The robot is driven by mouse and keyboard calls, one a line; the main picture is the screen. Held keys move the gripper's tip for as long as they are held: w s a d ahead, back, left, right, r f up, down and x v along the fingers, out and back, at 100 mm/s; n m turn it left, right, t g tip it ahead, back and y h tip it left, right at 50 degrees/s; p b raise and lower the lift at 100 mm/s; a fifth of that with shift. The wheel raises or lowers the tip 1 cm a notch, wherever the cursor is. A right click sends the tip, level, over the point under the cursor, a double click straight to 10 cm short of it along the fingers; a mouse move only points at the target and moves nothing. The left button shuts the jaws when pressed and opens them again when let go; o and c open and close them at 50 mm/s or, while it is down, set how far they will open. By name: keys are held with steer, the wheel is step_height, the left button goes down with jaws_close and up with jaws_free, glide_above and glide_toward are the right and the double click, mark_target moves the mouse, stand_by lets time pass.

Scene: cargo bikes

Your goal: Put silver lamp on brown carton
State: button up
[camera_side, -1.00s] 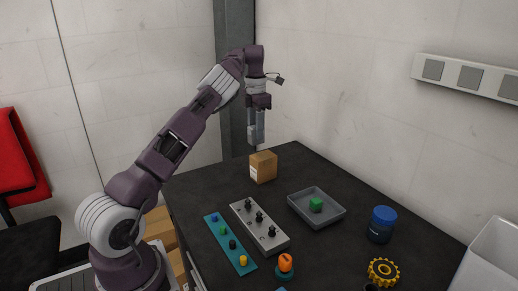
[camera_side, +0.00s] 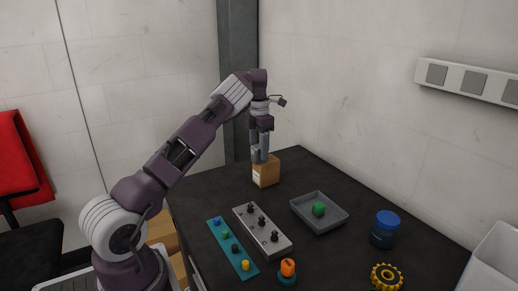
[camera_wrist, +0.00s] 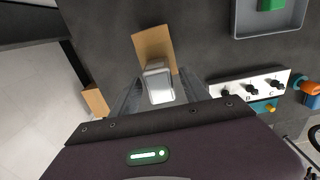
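The silver lamp (camera_wrist: 159,86) is a pale metallic block between the two fingers of my gripper (camera_wrist: 159,88) in the wrist view. My gripper is shut on it. The brown carton (camera_side: 266,174) stands near the back of the dark table in the side view, and my gripper (camera_side: 260,156) is over its top. In the wrist view the carton (camera_wrist: 151,44) shows behind the lamp, partly hidden by it. I cannot tell whether the lamp's underside touches the carton.
A grey tray (camera_side: 335,226) with a green block (camera_side: 318,209) lies right of the carton. A silver switch panel (camera_side: 276,243) and a teal strip (camera_side: 238,259) lie in front. A blue-lidded jar (camera_side: 385,228) and a yellow gear (camera_side: 386,277) stand to the right.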

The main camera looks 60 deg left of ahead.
mark_target(259, 146)
step_height(259, 146, up, 8)
steer(key=shift+f, duration=0.1)
steer(key=s+d+r+m+t+h, duration=0.1)
steer(key=s+d+r+m+t, duration=0.35)
steer(key=d+r+m, duration=0.85)
steer(key=s+d+r+m, duration=0.4)
steer(key=s+d+m, duration=0.3)
steer(key=s+d, duration=0.4)
steer(key=s+d+f+m, duration=0.5)
steer(key=s+m, duration=0.2)
steer(key=m, duration=0.1)
steer(key=s+d+f+m+t+y, duration=0.1)
steer(key=s+d+f+m, duration=0.4)
steer(key=s+m, duration=0.3)
steer(key=shift+s+d, duration=0.2)
steer(key=shift+d, duration=0.6)
